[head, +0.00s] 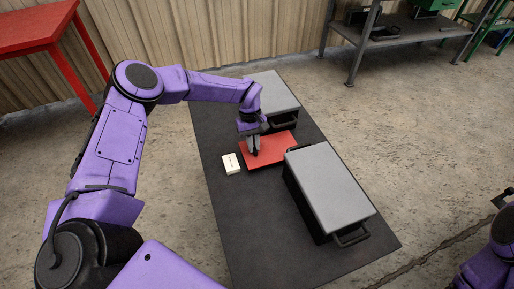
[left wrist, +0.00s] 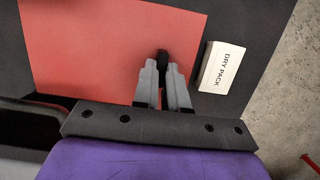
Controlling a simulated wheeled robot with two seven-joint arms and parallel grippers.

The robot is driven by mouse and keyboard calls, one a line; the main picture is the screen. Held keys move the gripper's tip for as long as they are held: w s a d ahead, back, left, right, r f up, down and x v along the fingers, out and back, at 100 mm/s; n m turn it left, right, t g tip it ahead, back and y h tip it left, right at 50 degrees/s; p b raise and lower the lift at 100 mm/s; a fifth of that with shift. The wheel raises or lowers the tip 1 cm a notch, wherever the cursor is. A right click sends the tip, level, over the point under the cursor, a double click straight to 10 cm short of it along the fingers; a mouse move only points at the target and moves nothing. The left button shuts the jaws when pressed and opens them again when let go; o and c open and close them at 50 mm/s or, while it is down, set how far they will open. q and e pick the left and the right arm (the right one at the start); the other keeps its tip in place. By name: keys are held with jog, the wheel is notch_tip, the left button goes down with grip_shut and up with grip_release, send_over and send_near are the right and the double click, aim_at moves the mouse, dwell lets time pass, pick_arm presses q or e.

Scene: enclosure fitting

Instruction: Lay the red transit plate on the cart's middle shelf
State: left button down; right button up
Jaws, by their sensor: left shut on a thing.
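The red transit plate (head: 284,149) lies flat on a dark tabletop, between two grey-topped cases. It fills much of the left wrist view (left wrist: 90,50). My left gripper (head: 254,151) is over the plate's left part in the head view. In the left wrist view its fingers (left wrist: 163,64) are closed around a small black upright piece on the plate, near the edge facing the white box. The fingers hide part of that piece. I cannot tell any gap between plate and tabletop. I cannot identify the cart or its middle shelf. My right gripper is out of view.
A white box marked DRY PACK (left wrist: 222,68) sits beside the plate. One grey-topped case (head: 330,187) stands at the near right, another (head: 272,92) behind the plate. The dark tabletop (head: 245,235) is bare in front. A grey shelf unit (head: 415,30) and a red table (head: 35,28) stand farther back.

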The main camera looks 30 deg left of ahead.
pick_arm(q)
jog(key=b+x, duration=0.2)
jog(key=x, duration=0.1)
jog(key=shift+w+a+f, duration=0.1)
jog(key=shift+a, duration=0.05)
jog(key=shift+f, duration=0.2)
jog(key=shift+w, duration=0.15)
jog(key=c, duration=1.6)
grip_release()
jog(key=shift+f, duration=0.1)
jog(key=o, duration=0.4)
jog(key=shift+o, duration=0.2)
